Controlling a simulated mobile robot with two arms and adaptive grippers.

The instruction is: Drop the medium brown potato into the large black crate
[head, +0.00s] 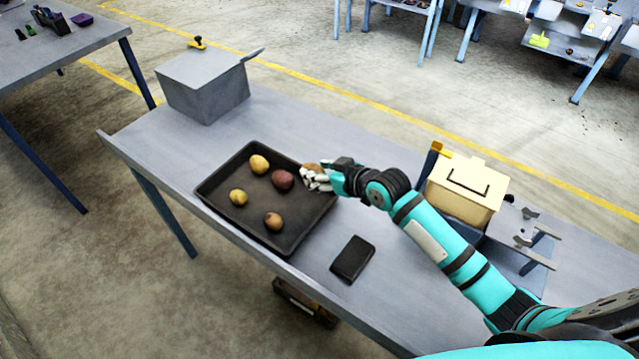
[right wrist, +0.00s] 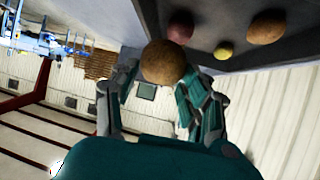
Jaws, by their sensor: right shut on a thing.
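My right gripper (head: 317,178) is shut on a brown potato (head: 312,168) over the right end of a shallow black tray (head: 222,176) on the table. In the right wrist view the round brown potato (right wrist: 163,62) sits at the fingertips of the right gripper (right wrist: 158,80). Another brown potato (head: 273,221), a red potato (head: 282,179) and two yellow potatoes (head: 259,164) lie in the tray. A dark box (head: 305,303) shows partly below the table's front edge; I cannot tell whether it is the large black crate. My left gripper is not in view.
A grey box (head: 205,88) stands at the table's back left. A cream box (head: 466,190) stands right of my arm. The table (head: 290,130) is clear behind the tray.

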